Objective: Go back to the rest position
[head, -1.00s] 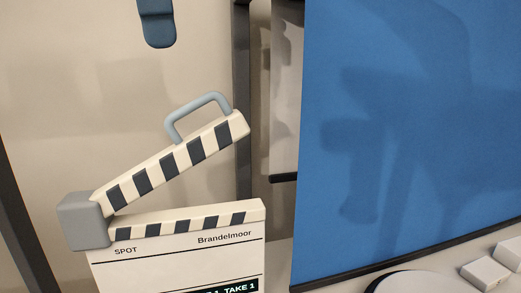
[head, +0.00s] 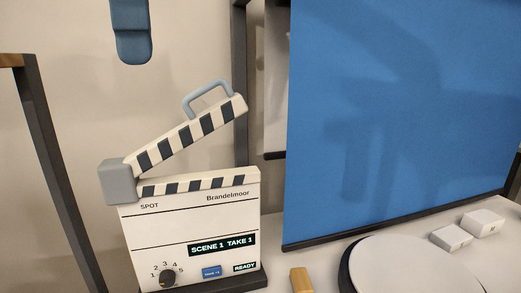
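A dark blue rounded, finger-like piece (head: 131,32) hangs in from the top edge at the upper left of the head view. It looks like the tip of my gripper, and everything above it is cut off. Only one such piece shows, so I cannot see whether the gripper is open or shut. Nothing visible hangs from it. It is above and left of the clapperboard (head: 190,225), apart from it in the picture. The clapperboard stands upright with its striped top stick (head: 187,133) raised and a grey-blue handle (head: 207,99) on that stick.
The clapperboard's face has a dial (head: 168,278), a blue button (head: 211,272) and a small READY display. A blue backdrop (head: 400,110) fills the right. A round white disc (head: 415,270), small white boxes (head: 482,222) and a tan block (head: 302,280) are on the table. Dark posts (head: 60,170) stand behind.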

